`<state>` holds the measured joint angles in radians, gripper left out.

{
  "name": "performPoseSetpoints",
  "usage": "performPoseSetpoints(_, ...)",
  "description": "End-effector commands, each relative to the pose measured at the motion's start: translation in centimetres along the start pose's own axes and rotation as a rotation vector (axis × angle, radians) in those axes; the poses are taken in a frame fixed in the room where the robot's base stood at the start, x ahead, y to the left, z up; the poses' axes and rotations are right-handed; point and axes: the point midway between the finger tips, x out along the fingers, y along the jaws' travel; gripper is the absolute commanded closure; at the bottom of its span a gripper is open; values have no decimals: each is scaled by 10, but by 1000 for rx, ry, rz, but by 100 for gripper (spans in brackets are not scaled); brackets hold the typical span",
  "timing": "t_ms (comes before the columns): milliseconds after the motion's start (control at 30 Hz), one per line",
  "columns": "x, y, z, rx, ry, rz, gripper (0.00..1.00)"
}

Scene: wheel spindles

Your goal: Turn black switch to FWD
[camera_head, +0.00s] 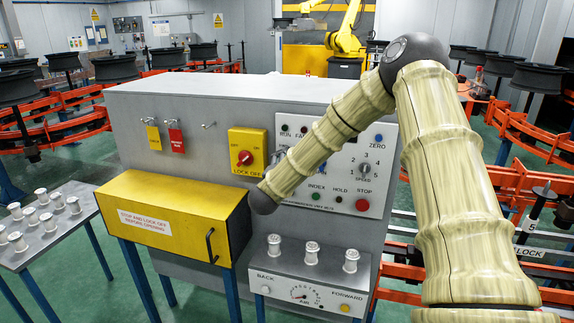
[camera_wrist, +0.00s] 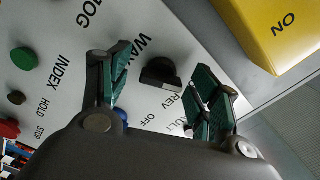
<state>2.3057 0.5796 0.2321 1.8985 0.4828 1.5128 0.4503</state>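The black switch (camera_wrist: 160,73) sits on the light grey control panel in the wrist view. Its raised grip is visible, but I cannot tell which label it points at. The labels REV and OFF are readable near it; no FWD label is readable. My gripper (camera_wrist: 162,66) is open, with one green-padded finger on each side of the switch and a visible gap to each. How far the fingertips stand off the panel is unclear. In the head view my arm covers part of the control panel (camera_head: 375,142), and the black switch and gripper cannot be made out.
A yellow lock-off box (camera_head: 247,152) with a red knob is close left of the panel; its edge (camera_wrist: 275,30) shows in the wrist view. A blue button (camera_wrist: 122,115) is beside the left finger. The green button (camera_wrist: 24,58) and red stop button (camera_head: 362,205) are farther off.

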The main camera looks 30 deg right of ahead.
Motion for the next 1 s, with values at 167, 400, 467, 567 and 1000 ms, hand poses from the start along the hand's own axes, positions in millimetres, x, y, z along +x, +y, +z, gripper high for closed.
performPoseSetpoints(167, 0, -1, 0, 1, 1, -1, 38)
performPoseSetpoints(400, -21, -1, 0, 0, -2, -1, 38)
performPoseSetpoints(467, -31, -1, 0, 0, -2, -1, 38)
performPoseSetpoints(567, -49, -1, 0, 1, -2, -1, 38)
performPoseSetpoints(1000, -113, 0, 0, 0, -1, -1, 38)
